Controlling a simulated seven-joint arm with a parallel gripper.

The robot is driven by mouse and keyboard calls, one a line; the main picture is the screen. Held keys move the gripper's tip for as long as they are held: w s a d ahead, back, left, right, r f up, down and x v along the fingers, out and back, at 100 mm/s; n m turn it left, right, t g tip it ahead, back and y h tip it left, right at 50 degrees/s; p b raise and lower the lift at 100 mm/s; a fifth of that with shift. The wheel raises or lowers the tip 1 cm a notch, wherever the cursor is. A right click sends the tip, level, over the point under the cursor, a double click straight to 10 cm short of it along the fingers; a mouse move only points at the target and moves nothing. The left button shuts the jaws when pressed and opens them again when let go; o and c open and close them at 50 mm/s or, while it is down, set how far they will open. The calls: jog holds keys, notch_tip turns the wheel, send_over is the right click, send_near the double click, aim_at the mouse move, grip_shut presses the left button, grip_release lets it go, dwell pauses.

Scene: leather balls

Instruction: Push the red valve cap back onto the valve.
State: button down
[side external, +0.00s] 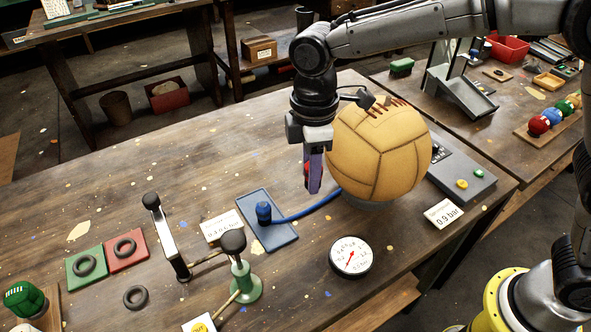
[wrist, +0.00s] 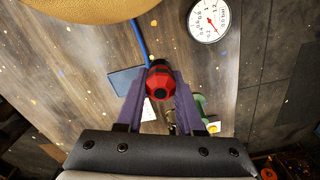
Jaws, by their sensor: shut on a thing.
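My gripper (wrist: 160,92) is shut on the red valve cap (wrist: 160,78), which sits between the purple fingertips in the wrist view. In the side view my gripper (side external: 315,175) points down, with a sliver of red (side external: 306,176) at its left edge. It is above the table, to the left of the large tan leather ball (side external: 385,150). The ball's edge also shows at the top left of the wrist view (wrist: 80,8). I cannot make out the valve in either view. Whether cap and ball touch cannot be told.
A blue hose (side external: 308,211) runs from a blue fitting (side external: 264,212) on a blue mat (side external: 282,238) toward the ball. A round gauge (side external: 350,257) lies in front. A black-knobbed lever (side external: 167,240) and green hand pump (side external: 241,275) stand to the left. A grey box (side external: 462,180) is right of the ball.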

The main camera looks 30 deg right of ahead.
jog(key=w+d+r, duration=0.2)
jog(key=d+r, duration=1.6)
jog(key=r, duration=0.1)
jog(key=shift+a+f, duration=0.15)
jog(key=shift+f, duration=1.3)
jog(key=shift+a+f, duration=0.1)
jog(key=shift+f, duration=1.35)
jog(key=shift+f, duration=1.4)
jog(key=shift+c, duration=2.3)
grip_release()
notch_tip(320, 180, up, 14)
